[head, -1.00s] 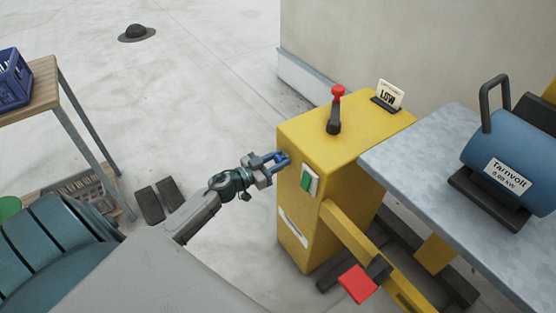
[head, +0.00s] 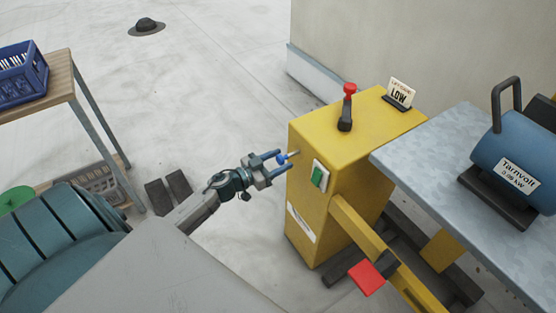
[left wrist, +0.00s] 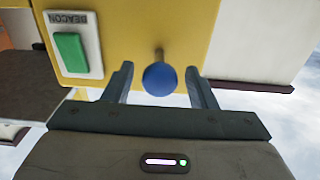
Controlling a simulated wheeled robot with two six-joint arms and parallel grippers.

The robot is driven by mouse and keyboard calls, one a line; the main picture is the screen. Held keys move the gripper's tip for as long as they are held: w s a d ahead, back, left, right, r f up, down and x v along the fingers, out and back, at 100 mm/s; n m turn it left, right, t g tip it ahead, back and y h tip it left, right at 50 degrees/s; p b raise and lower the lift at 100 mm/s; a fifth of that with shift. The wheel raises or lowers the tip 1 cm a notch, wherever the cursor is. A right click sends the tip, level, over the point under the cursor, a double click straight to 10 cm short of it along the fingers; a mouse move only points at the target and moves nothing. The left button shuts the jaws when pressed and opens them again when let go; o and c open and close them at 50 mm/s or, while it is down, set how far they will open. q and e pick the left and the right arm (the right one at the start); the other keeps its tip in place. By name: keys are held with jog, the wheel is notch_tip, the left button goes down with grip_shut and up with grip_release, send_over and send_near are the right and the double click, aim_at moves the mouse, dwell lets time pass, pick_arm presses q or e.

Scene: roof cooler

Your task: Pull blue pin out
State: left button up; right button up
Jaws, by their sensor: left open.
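The blue pin (head: 282,159) has a round blue knob and a thin metal shaft. It sticks out of the side of the yellow box (head: 307,190). In the left wrist view the knob (left wrist: 160,79) faces me, with the shaft running behind it to the yellow face. My left gripper (head: 284,161) is open, its fingers on either side of the knob. The left wrist view shows a gap between the knob and each finger (left wrist: 159,72). How deep the shaft sits in the box is hidden. My right gripper is not in view.
A green button (head: 319,177) on a white plate is beside the pin. A red-topped lever (head: 347,105) and a LOW sign (head: 399,93) stand on the box. A grey table (head: 440,150) with a blue motor is at the right. Open floor lies behind the gripper.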

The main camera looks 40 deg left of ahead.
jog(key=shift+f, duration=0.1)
pick_arm(q)
jog(key=shift+s+a+f, duration=0.1)
jog(key=shift+s, duration=0.15)
jog(key=b+v, duration=0.1)
jog(key=v, duration=0.4)
send_near(278, 161)
jog(key=shift+s+a, duration=0.1)
jog(key=shift+s, duration=0.3)
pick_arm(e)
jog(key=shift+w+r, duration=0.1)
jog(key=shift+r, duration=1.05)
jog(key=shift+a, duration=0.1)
